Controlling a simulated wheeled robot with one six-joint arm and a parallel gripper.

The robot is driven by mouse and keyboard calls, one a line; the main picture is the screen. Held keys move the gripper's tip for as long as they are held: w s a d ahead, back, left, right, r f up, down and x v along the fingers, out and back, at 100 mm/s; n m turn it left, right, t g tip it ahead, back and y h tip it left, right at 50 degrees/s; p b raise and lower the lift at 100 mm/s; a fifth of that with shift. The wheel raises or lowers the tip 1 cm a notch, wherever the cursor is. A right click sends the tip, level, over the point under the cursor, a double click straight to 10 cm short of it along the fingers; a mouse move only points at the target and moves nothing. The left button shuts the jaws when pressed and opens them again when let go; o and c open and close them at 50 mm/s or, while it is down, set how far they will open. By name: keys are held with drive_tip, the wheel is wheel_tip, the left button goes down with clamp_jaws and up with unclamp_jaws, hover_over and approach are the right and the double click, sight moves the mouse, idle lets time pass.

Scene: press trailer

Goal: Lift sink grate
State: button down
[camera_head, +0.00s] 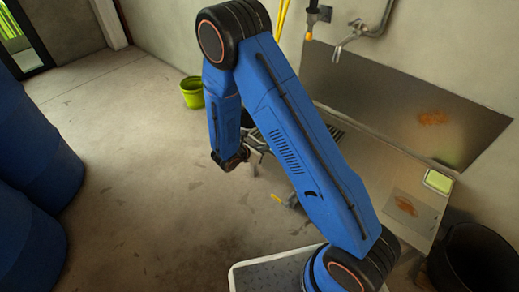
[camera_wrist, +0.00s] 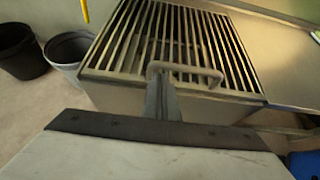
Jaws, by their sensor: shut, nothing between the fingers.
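The sink grate (camera_wrist: 125,42) is a set of dark parallel bars over a box-like sink (camera_wrist: 150,102) in the wrist view. A pale bar handle (camera_wrist: 205,72) stands at its near edge. My gripper (camera_wrist: 163,82) is shut and empty, and its fingertips overlap the left part of the handle in the picture. I cannot tell whether they touch it. The grate looks level and seated on the sink. In the head view only a small dark part of the grate (camera_head: 336,131) shows past my blue arm, which hides the rest.
A metal counter (camera_head: 375,160) runs along the wall, with a tap (camera_head: 340,48) above. A green box (camera_head: 438,181) sits on its right end. A green bucket (camera_head: 192,92) stands on the floor. Blue barrels (camera_head: 35,150) stand at left, with open floor between.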

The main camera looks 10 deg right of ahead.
drive_tip(key=shift+w+d+f, duration=0.25)
drive_tip(key=shift+d, duration=0.2)
drive_tip(key=shift+r, duration=0.15)
drive_tip(key=w+d+r+g+y, duration=0.2)
drive_tip(key=w+d+r+y, duration=0.15)
drive_tip(key=r, duration=0.65)
drive_tip(key=w+d+r+g+y, duration=0.2)
drive_tip(key=d+r, duration=0.2)
drive_tip(key=r, duration=0.6)
drive_tip(key=w+d+r, duration=1.1)
drive_tip(key=d, duration=0.4)
drive_tip(key=shift+d+r+g+y, duration=0.2)
drive_tip(key=shift+r+g+y, duration=0.1)
drive_tip(key=shift+r+y, duration=0.15)
drive_tip(key=shift+w, duration=0.1)
